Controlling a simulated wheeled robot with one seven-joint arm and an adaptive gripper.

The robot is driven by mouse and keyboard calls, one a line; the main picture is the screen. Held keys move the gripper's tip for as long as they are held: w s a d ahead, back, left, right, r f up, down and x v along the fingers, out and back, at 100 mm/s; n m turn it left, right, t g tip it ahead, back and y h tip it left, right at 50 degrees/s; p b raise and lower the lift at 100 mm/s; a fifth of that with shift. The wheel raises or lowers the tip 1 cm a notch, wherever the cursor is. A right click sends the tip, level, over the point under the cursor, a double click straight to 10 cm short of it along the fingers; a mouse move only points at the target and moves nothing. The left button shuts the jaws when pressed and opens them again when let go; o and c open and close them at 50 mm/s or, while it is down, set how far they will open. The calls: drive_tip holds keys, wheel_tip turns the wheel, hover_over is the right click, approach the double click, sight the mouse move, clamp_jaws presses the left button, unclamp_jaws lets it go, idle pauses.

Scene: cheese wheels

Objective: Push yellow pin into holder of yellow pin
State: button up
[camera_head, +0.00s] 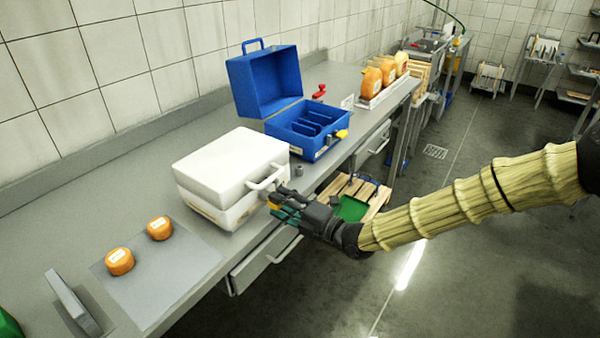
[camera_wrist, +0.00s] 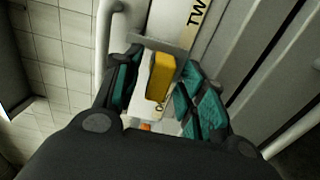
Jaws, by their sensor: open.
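The yellow pin (camera_wrist: 160,76) is a block-like piece on the front of the white case (camera_head: 225,165), seen between my fingers in the wrist view. A bit of yellow also shows at my fingertips in the head view. A grey metal plate (camera_wrist: 158,44), possibly part of its holder, sits right by the pin's upper end; how deep the pin sits cannot be told. My gripper (camera_head: 284,203) is open, with teal-padded fingers (camera_wrist: 196,100) on both sides of the pin. Whether they touch it is unclear. My gripper partly hides the case front.
The white case is closed, with a handle (camera_head: 268,178) close above my gripper. An open blue case (camera_head: 322,133) stands behind it. Two orange cheese wheels (camera_head: 119,261) lie on a grey mat (camera_head: 165,283) at left. A wooden crate (camera_head: 376,193) is below, beyond my gripper.

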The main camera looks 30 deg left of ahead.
drive_tip(key=shift+b, duration=0.35)
idle(0.3)
clamp_jaws()
